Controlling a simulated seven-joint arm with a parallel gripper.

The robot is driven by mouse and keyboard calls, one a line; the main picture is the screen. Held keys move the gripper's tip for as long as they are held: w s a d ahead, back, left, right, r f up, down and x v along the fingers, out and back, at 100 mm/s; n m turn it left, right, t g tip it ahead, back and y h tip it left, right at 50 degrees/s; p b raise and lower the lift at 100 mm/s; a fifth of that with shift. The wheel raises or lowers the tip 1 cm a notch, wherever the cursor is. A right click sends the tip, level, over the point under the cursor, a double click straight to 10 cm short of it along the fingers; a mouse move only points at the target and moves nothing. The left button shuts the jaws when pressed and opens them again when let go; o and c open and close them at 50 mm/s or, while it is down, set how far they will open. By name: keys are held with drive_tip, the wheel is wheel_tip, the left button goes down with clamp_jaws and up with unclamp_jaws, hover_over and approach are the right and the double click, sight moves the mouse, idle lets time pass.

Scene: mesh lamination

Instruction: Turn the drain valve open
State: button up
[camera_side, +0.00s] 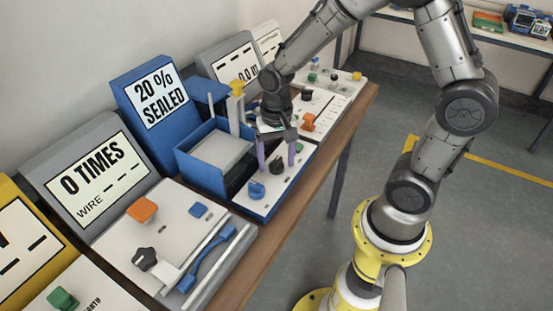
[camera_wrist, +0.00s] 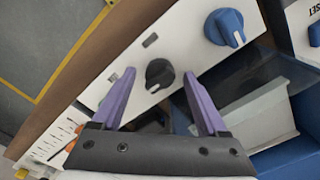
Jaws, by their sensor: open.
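A black knob (camera_side: 277,168) with a white mark sits on the white top panel of the blue station. It also shows in the wrist view (camera_wrist: 159,72). A blue knob (camera_side: 256,190) with a white mark is on the same panel, and also shows in the wrist view (camera_wrist: 225,27). No readable label tells which control is the drain valve. My gripper (camera_side: 276,161) points down over the panel with its purple fingers apart. In the wrist view my gripper (camera_wrist: 159,79) has one finger on each side of the black knob, with visible gaps. Contact or exact height cannot be told.
A blue open-topped tank (camera_side: 180,153) stands beside the panel, behind my gripper. A sign reads "20 % SEALED" (camera_side: 157,97). To the left is a station with an orange knob (camera_side: 142,210) and blue handle (camera_side: 205,260). Another orange control (camera_side: 308,122) is beyond my gripper.

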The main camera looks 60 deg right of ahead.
sight(277, 160)
drive_tip(key=shift+f, duration=0.2)
clamp_jaws()
drive_tip(key=shift+n, duration=0.5)
unclamp_jaws()
drive_tip(key=shift+r, duration=0.15)
wheel_tip(277, 160, up, 14)
idle(0.7)
drive_tip(key=shift+f, duration=0.2)
